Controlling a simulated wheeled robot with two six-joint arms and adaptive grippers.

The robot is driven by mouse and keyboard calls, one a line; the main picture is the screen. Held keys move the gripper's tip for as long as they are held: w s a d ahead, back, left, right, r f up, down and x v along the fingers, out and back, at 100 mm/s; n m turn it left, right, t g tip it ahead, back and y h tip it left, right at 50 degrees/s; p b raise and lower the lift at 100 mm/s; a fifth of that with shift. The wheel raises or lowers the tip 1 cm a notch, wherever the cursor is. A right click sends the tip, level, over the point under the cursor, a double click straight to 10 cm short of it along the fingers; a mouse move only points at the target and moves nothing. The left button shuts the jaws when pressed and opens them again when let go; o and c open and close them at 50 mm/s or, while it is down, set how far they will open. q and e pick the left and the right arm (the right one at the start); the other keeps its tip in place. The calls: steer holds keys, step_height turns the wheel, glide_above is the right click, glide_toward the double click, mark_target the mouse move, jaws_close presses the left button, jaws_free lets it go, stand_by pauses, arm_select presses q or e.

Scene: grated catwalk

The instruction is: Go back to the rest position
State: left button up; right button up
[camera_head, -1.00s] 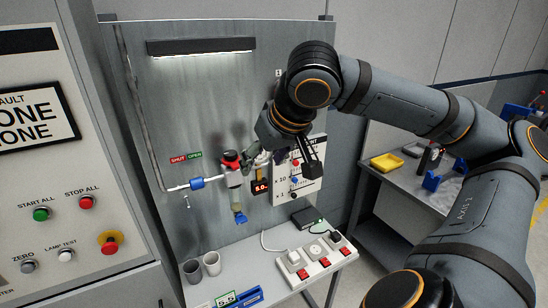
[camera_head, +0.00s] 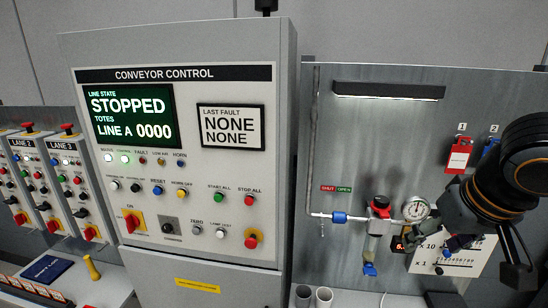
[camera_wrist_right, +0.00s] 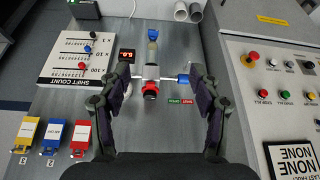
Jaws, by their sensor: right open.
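My right gripper (camera_head: 488,262) is at the right edge of the head view, in front of the grey panel, its arm coming in from the right. In the right wrist view my right gripper (camera_wrist_right: 160,76) shows its two dark fingers spread wide with nothing held. The red-topped air regulator (camera_wrist_right: 150,90) appears between the fingers in that picture; I cannot tell the exact gap to it. The regulator (camera_head: 379,207) also shows in the head view, left of the gripper, with a round gauge (camera_head: 416,208) beside it. My left gripper is in no view.
The conveyor control cabinet (camera_head: 182,130) fills the head view's middle, its screen reading STOPPED. A blue valve (camera_head: 339,217) sits on the pipe. Red (camera_head: 459,155) and blue tags hang near the right arm. Two grey cups (camera_head: 313,297) stand below. The shift count board (camera_wrist_right: 78,58) is close to the fingers.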

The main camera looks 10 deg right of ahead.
steer(key=w+a+f+n+y, duration=0.1)
steer(key=w+a+f+n, duration=0.15)
steer(key=f, duration=0.65)
steer(key=w+a+f+n+y, duration=0.1)
steer(key=a+f, duration=0.2)
steer(key=f, duration=0.5)
steer(key=w+a+f+n+y, duration=0.1)
steer(key=w+a+f+n, duration=0.1)
steer(key=f, duration=0.7)
steer(key=s+f+m+g+h, duration=0.2)
steer(key=s+f+h, duration=0.1)
steer(key=s+f, duration=0.95)
step_height(320, 180, down, 32)
steer(key=s+d+f+b, duration=0.1)
steer(key=d+b, duration=0.1)
steer(key=b, duration=0.4)
arm_select(q)
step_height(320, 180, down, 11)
steer(key=b, duration=0.4)
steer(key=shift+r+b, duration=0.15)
steer(key=shift+b, duration=0.2)
arm_select(e)
steer(key=s+d+f+g, duration=0.1)
steer(key=s+f, duration=1.7)
steer(key=f, duration=0.1)
steer(key=shift+s+d+f+g, duration=0.2)
steer(key=shift+s+f+g, duration=0.1)
steer(key=shift+g, duration=0.1)
steer(key=shift+m, duration=0.25)
